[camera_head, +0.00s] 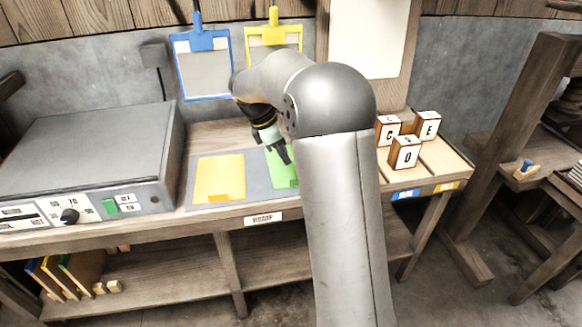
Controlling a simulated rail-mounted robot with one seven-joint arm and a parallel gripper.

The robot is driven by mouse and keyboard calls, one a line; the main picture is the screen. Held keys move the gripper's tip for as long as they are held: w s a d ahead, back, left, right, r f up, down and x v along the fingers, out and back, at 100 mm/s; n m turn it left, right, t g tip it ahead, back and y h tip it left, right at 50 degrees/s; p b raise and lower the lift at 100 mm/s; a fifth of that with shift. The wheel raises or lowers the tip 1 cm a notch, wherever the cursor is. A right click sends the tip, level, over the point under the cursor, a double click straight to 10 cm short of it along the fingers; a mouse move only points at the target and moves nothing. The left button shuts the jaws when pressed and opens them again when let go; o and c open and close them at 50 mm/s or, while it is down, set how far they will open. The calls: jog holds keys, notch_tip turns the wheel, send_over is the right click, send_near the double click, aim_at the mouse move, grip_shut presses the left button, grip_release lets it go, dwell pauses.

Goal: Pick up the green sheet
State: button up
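The green sheet (275,171) lies on a grey mat (254,187) on the wooden workbench. My arm hides its right part. A yellow sheet (220,178) lies on the same mat to its left, apart from it. My gripper (286,157) is over the green sheet, its dark fingers pointing down at it. Whether the fingers touch the sheet, and whether they are open or shut, I cannot tell at this size.
A large grey machine (87,150) with a knob stands left on the bench. Blue (204,98) and yellow (270,34) clip frames hang on the wall behind. Lettered blocks (404,153) sit right of my arm. A wooden post (517,130) stands further right.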

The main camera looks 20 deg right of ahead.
aim_at(283, 176)
jog(key=x, duration=1)
jog(key=shift+d+f, duration=0.25)
jog(key=shift+f, duration=0.05)
grip_shut()
